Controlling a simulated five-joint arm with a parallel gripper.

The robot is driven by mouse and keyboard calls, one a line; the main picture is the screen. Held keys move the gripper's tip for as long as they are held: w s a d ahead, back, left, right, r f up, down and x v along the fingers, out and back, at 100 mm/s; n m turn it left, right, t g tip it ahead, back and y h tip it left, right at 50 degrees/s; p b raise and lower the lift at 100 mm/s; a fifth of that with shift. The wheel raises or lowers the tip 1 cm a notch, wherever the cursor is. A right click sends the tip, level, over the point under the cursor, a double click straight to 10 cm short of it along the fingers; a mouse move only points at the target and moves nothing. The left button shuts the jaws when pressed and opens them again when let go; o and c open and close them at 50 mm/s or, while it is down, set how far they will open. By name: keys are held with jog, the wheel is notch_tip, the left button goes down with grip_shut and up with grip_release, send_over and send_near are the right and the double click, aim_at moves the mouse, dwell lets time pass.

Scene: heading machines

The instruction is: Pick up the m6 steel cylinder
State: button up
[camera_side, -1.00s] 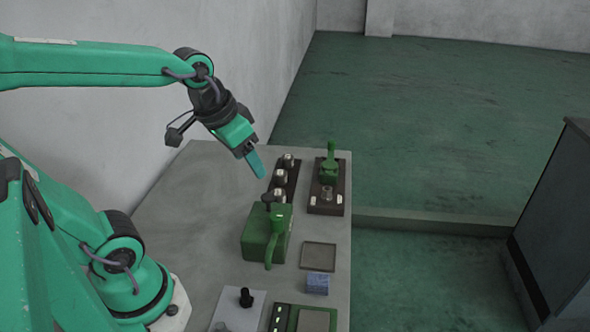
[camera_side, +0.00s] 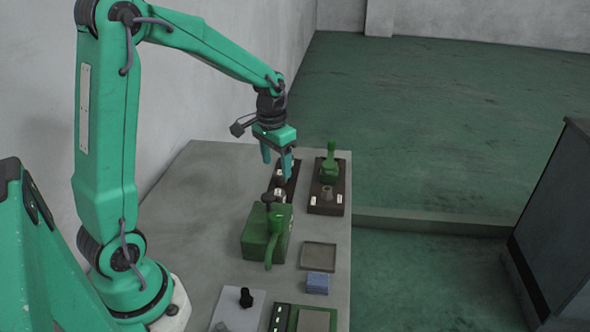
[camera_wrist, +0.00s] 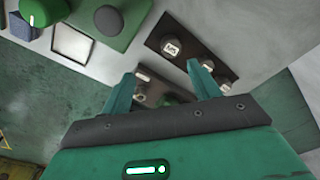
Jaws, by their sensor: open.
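A dark rack (camera_side: 293,176) with several short steel cylinders stands near the back of the bench; my gripper partly hides it in the side view. In the wrist view the rack (camera_wrist: 190,50) holds a cylinder with a marked top (camera_wrist: 171,47), and two more (camera_wrist: 208,65) (camera_wrist: 227,87) lie along it to the right. I cannot read surely which is the m6 one. My gripper (camera_side: 276,168) is open and empty, pointing down above the rack area. Its fingers (camera_wrist: 161,69) also show in the wrist view, apart from the marked cylinder.
A second dark board (camera_side: 326,208) with a green clamp (camera_side: 329,168) stands right of the rack. A green block with a lever (camera_side: 262,238) is in front. A shallow tray (camera_side: 318,256) and a blue block (camera_side: 317,283) lie nearer. The bench's left part (camera_side: 200,190) is clear.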

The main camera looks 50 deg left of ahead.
send_over(278, 192)
jog(key=shift+g, duration=0.4)
notch_tip(278, 192, down, 4)
jog(key=shift+f, duration=0.1)
jog(key=shift+f, duration=0.1)
jog(key=shift+f, duration=1.25)
jog(key=shift+f, duration=2.55)
jog(key=c, duration=1.3)
